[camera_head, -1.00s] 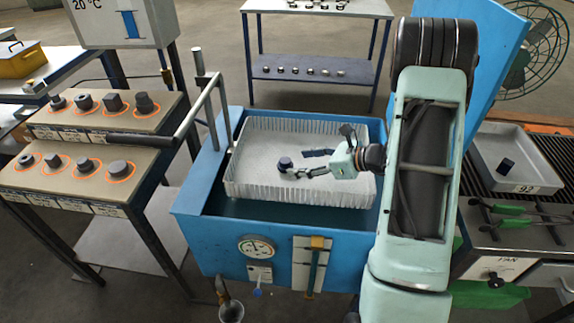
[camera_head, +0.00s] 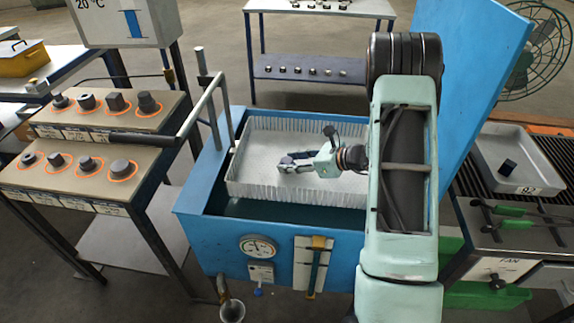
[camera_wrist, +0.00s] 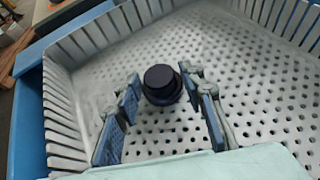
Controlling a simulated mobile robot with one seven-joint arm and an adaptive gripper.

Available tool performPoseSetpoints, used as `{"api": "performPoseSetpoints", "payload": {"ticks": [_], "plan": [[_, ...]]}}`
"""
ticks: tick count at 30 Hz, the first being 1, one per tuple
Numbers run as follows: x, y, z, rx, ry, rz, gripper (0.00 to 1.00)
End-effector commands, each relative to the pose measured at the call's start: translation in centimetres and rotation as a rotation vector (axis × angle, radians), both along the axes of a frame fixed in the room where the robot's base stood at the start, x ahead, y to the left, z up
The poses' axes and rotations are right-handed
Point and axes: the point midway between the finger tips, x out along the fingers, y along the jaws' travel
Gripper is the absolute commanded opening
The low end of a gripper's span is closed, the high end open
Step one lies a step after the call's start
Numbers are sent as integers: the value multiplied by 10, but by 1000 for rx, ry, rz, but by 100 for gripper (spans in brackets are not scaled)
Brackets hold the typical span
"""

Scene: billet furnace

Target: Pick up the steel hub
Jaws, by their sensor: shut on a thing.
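The steel hub (camera_wrist: 162,78) is a dark, round stepped piece with a narrower top, in the white perforated basket (camera_wrist: 75,72). In the wrist view my gripper (camera_wrist: 161,92) has its two blue-padded fingers on either side of the hub, shut on it. In the head view my gripper (camera_head: 288,161) is low in the basket (camera_head: 300,190), and the hub is mostly hidden by the fingers. I cannot tell whether the hub still touches the basket floor.
The basket sits in a blue tank (camera_head: 245,238) with a handle frame at its left and a raised blue lid (camera_head: 465,100) at right. A sample stand (camera_head: 85,150) with several dark parts stands at left. A tray (camera_head: 520,150) holding a dark part is at right.

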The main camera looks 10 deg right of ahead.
Motion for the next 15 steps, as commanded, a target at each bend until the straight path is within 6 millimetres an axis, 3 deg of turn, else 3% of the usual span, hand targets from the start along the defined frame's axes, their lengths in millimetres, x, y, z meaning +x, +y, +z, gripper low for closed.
{"api": "performPoseSetpoints", "payload": {"ticks": [1, 6, 15], "plan": [[0, 0, 0, 0, 0, 0, 19], [0, 0, 0, 0, 0, 0, 0], [1, 0, 4, 1, -4, 0, 0]]}}
